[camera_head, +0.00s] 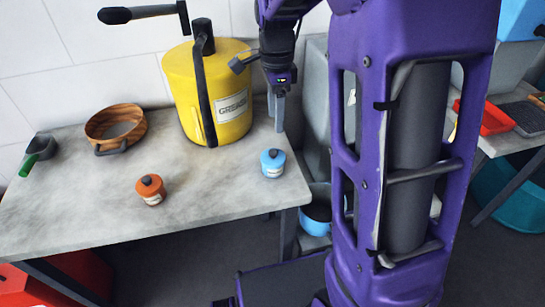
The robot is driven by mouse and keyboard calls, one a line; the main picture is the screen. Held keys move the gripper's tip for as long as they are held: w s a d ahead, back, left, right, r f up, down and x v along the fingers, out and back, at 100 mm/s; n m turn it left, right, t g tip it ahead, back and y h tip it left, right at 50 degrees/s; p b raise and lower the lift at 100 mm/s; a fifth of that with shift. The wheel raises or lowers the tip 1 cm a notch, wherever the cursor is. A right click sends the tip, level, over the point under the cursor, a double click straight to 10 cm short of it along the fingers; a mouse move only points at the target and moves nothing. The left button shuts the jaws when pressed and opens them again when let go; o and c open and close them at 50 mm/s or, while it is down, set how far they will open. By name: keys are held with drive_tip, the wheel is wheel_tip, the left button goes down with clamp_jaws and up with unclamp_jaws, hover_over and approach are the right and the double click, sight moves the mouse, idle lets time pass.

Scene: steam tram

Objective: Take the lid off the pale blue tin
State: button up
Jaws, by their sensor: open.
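The pale blue tin (272,169) stands upright near the right end of the grey table, with a label on its front. Its lid (273,155) is on top and has a dark knob. My gripper (277,115) is above and slightly behind the tin in the picture, pointing down. It is open and appears apart from the lid. The gap between its fingers is hard to see from this side.
An orange tin (151,194) with a dark knob stands left of the blue tin. A big yellow grease can (222,92) stands close behind. A wooden bowl (113,130) and a green-handled scoop (30,163) are at left. The table (100,220) is bare in front.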

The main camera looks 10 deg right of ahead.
hover_over(273, 150)
drive_tip(key=f, duration=0.4)
drive_tip(key=shift+w+d+f+b, duration=0.2)
drive_tip(key=shift+w+d+b, duration=0.1)
drive_tip(key=shift+w+d, duration=0.1)
drive_tip(key=f, duration=0.3)
drive_tip(key=f+b, duration=0.1)
drive_tip(key=shift+s+a+f, duration=0.15)
drive_tip(key=shift+s+a, duration=0.2)
drive_tip(key=shift+s, duration=0.05)
drive_tip(key=shift+f, duration=0.4)
clamp_jaws()
